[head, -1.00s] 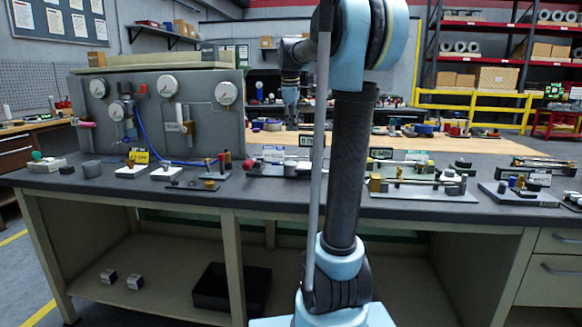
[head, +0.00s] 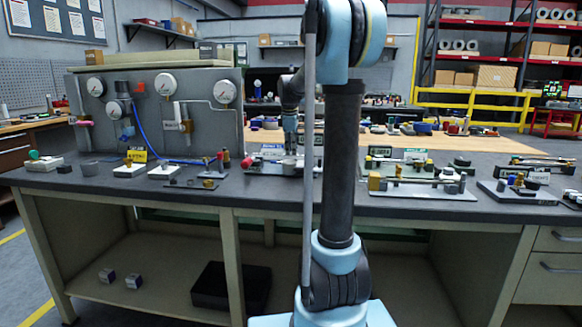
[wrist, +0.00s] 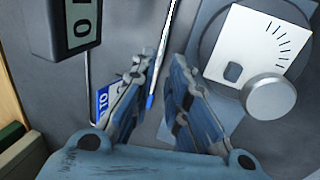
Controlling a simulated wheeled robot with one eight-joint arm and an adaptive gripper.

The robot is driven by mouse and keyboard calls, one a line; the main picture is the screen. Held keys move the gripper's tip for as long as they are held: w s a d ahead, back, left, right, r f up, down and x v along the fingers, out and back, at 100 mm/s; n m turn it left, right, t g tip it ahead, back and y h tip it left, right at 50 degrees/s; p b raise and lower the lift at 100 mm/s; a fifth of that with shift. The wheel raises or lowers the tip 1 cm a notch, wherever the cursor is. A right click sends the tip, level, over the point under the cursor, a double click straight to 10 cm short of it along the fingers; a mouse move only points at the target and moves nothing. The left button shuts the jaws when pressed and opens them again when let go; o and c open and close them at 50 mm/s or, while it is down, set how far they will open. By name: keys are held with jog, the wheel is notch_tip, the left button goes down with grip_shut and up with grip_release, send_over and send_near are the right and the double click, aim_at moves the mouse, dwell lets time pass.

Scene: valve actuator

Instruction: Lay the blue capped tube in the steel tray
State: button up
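My gripper (wrist: 162,78) is open in the wrist view, pointing down over the grey bench surface, with a gap between its fingers. A thin white rod with a blue end (wrist: 151,101) shows in that gap; it may be the blue capped tube, but I cannot tell. No contact with the fingers is visible. In the head view my gripper (head: 290,142) is small, low over the back of the bench, and its fingers are partly lost among the fixtures. I cannot make out the steel tray for certain in either view.
In the wrist view, a dark display box (wrist: 72,25) is at upper left and a white dial plate with a round knob (wrist: 268,97) is at right. A blue label (wrist: 103,100) lies by the left finger. A gauge panel (head: 155,105) stands on the bench's left.

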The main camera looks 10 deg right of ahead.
jog(key=shift+x, duration=2.65)
jog(key=shift+c, duration=0.6)
grip_shut()
